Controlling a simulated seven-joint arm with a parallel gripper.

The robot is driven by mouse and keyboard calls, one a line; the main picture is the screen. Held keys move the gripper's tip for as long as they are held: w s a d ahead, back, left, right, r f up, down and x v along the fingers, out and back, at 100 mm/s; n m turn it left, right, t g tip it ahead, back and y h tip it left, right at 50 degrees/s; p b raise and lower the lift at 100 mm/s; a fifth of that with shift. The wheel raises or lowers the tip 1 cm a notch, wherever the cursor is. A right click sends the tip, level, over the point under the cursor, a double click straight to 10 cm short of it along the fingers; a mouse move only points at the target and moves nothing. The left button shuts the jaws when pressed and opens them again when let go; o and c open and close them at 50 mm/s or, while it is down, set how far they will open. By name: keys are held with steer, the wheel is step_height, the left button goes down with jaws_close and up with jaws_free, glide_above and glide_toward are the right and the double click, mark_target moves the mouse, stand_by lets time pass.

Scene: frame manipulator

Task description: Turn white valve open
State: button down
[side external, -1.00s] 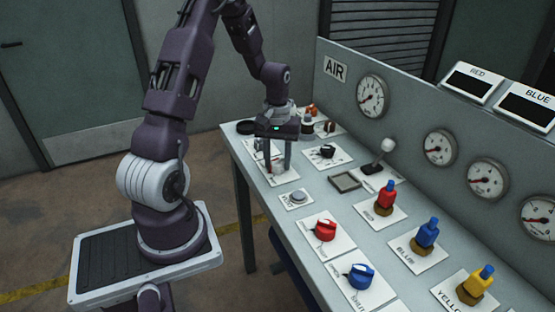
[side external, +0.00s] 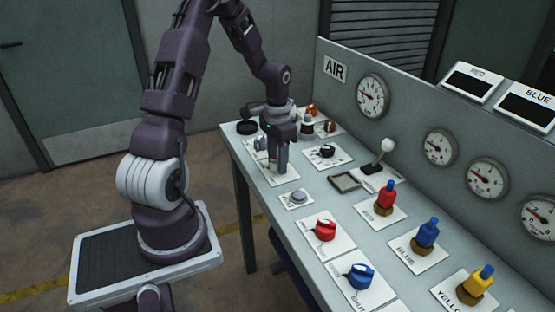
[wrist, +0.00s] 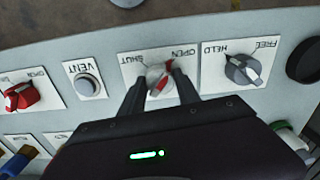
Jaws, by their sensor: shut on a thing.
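The white valve (wrist: 158,79) is a round knob with a red pointer on a white plate marked SHUT and OPEN. In the wrist view its red pointer leans up and right, towards the OPEN lettering. My gripper (wrist: 158,84) is shut on the knob, with one dark finger on each side of it. In the side view my gripper (side external: 277,166) reaches straight down over the valve's plate (side external: 286,178) and hides most of the knob.
The VENT button (wrist: 87,86) and a red knob (wrist: 22,96) lie left of the valve in the wrist view. A HELD/FREE knob (wrist: 242,69) sits close on the right. A lever with a white ball (side external: 388,145) and the AIR gauge (side external: 372,97) stand farther back.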

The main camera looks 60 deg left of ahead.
steer(key=shift+m, duration=0.7)
steer(key=c, duration=0.9)
jaws_free()
steer(key=shift+r, duration=0.1)
step_height(320, 180, up, 7)
steer(key=shift+f, duration=0.2)
steer(key=shift+d+r, duration=0.1)
steer(key=shift+r, duration=0.2)
steer(key=s+d+r+t+y, duration=0.1)
steer(key=s+d+r, duration=0.2)
steer(key=d+r, duration=0.4)
steer(key=s+d+r+t+y, duration=0.1)
steer(key=s+d+r+t, duration=0.1)
steer(key=d+r, duration=0.45)
steer(key=s+d+t, duration=0.1)
steer(key=s+d, duration=0.2)
steer(key=s+d+h, duration=0.1)
steer(key=s+d, duration=0.2)
steer(key=s, duration=0.1)
steer(key=s+d+r+t+h, duration=0.1)
steer(key=s+d, duration=0.2)
steer(key=d, duration=0.1)
steer(key=shift+s+t, duration=0.2)
steer(key=shift+t, duration=0.1)
